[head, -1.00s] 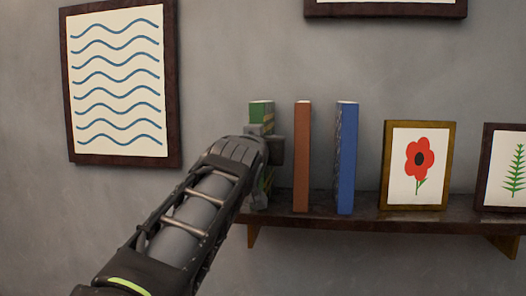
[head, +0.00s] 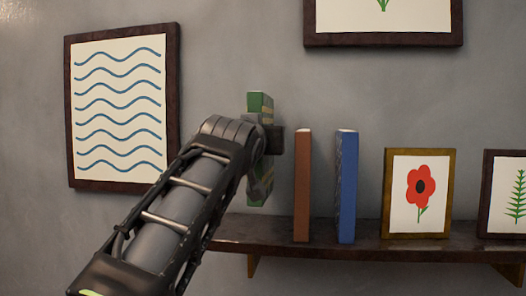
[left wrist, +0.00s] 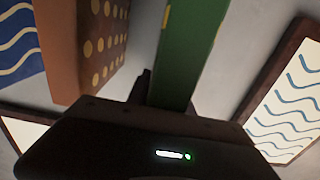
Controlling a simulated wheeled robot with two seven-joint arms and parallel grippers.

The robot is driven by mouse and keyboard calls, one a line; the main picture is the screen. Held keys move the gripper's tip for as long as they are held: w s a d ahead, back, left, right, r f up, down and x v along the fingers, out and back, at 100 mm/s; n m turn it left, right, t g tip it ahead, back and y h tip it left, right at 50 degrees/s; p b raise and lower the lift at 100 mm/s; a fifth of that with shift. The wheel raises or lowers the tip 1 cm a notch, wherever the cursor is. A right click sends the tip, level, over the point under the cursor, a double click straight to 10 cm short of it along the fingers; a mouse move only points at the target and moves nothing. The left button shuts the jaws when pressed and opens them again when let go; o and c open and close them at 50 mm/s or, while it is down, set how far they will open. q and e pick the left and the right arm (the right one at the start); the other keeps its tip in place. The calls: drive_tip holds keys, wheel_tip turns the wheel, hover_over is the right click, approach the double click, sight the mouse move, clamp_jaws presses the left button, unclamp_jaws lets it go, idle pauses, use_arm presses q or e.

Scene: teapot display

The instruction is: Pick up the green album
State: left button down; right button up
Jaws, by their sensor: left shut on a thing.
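The green album (head: 259,104) is upright in the head view, left of the brown album, with its lower end above the shelf top. My left gripper (head: 264,145) is shut on it around its middle, and the gripper and wrist hide part of it. In the left wrist view the green album (left wrist: 187,50) rises from between the fingers, which are mostly hidden behind the dark gripper body. My right gripper is not in view.
A brown album (head: 302,185) and a blue album (head: 347,185) stand on the dark shelf (head: 290,238) just right of the gripper. A red flower picture (head: 419,192) stands further right. A framed wave picture (head: 120,108) hangs at left.

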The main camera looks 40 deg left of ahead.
use_arm(q)
drive_tip(key=b+v, duration=0.4)
drive_tip(key=v, duration=1.4)
drive_tip(key=shift+b, duration=0.35)
drive_tip(key=shift+s+r, duration=0.1)
